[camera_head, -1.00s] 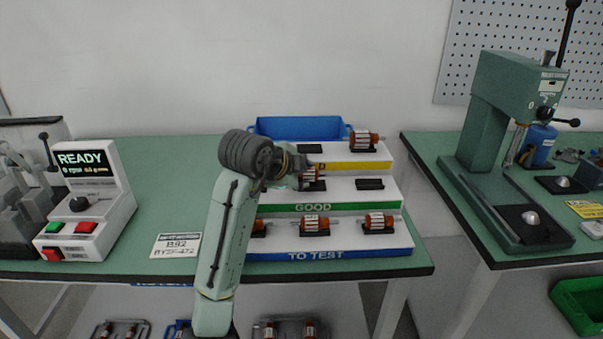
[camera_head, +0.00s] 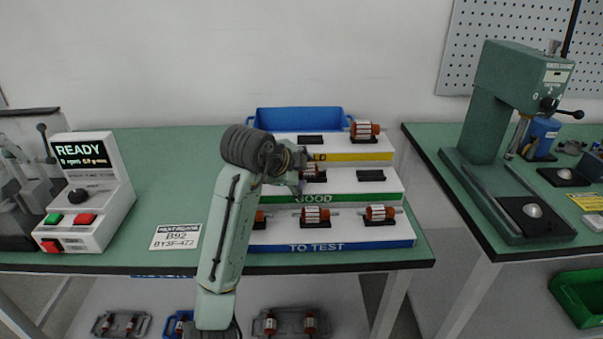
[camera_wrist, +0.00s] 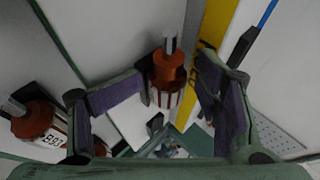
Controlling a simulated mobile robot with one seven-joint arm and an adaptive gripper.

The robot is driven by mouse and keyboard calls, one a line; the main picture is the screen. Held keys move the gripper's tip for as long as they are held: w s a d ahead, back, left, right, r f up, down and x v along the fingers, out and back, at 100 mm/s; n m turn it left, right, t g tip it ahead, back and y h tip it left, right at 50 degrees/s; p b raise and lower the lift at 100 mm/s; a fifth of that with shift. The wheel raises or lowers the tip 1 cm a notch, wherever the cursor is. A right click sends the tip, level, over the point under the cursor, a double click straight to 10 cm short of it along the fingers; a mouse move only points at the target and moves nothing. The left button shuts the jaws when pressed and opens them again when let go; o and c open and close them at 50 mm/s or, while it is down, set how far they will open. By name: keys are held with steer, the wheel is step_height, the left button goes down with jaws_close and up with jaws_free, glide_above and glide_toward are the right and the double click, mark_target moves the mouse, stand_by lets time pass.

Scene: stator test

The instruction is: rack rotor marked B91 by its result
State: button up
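My gripper (camera_wrist: 178,82) is open at the rack's middle tier. In the wrist view a rotor (camera_wrist: 166,78) with an orange end and a steel shaft lies between its fingers, with gaps that look clear. That rotor also shows in the head view (camera_head: 314,173) in the GOOD tier (camera_head: 345,188); no mark is readable on it. A rotor (camera_wrist: 40,122) at the left of the wrist view has a label that seems to read B93. The TO TEST tier (camera_head: 350,243) holds rotors (camera_head: 316,216), (camera_head: 380,214) and one partly hidden by my arm. Another rotor (camera_head: 365,130) sits in the yellow-labelled top tier (camera_head: 350,156).
A test machine (camera_head: 85,195) at left displays READY. Empty cradles (camera_head: 371,175) show in the GOOD and top tiers. A blue bin (camera_head: 300,113) stands behind the rack. A green press (camera_head: 500,120) stands on the right bench.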

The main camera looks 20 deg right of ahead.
steer(key=v, duration=1.2)
